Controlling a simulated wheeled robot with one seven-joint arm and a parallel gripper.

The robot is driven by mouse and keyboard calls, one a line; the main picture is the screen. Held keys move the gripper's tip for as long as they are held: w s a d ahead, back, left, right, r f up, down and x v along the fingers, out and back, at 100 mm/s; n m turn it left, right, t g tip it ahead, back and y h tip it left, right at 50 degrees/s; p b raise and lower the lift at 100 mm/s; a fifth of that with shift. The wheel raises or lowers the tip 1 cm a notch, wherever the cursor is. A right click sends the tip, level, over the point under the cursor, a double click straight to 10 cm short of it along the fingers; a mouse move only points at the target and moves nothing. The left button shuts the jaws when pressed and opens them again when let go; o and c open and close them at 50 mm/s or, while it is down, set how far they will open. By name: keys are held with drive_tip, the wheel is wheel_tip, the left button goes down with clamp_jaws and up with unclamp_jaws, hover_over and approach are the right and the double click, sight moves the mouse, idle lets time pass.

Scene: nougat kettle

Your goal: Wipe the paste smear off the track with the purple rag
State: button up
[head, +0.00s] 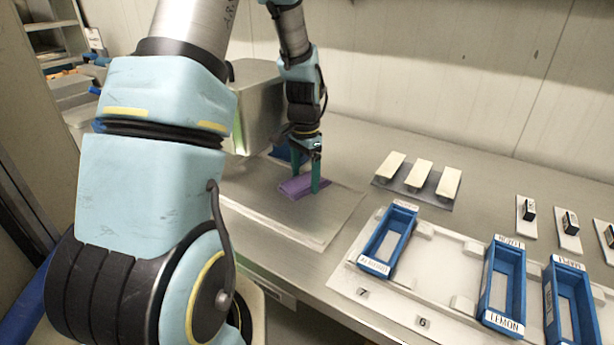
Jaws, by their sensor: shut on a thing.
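The purple rag (295,187) lies low over a flat metal plate on the bench, left of the picture's middle. My gripper (306,185) points down with its green fingers at the rag and is shut on it. I cannot tell whether the rag presses on the surface below. The pale track (387,285) lies at the front right, with blue trays in it and the numbers 7 and 6 on its front edge. I cannot make out a paste smear on it from here.
Blue trays (507,290) stand in the track, one labelled LEMON. Three cream blocks (419,174) sit on a dark plate behind it. Small dark blocks on white strips (568,222) lie at right. A grey metal box (258,95) stands behind my arm. The back wall bounds the bench.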

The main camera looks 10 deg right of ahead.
sight(353, 206)
drive_tip(key=shift+s+d, duration=1.1)
drive_tip(key=shift+d, duration=0.2)
drive_tip(key=shift+s+d, duration=1.05)
drive_tip(key=shift+d, duration=0.25)
drive_tip(key=shift+s+d, duration=1.1)
drive_tip(key=shift+d, duration=0.2)
drive_tip(key=shift+s+d+f, duration=0.1)
drive_tip(key=shift+s+d, duration=1.1)
drive_tip(key=shift+d, duration=0.1)
drive_tip(key=shift+p, duration=0.35)
drive_tip(key=shift+r+p, duration=2.3)
drive_tip(key=shift+r, duration=0.7)
wheel_tip(353, 206, up, 3)
drive_tip(key=shift+r+p, duration=0.1)
drive_tip(key=shift+p, duration=1.05)
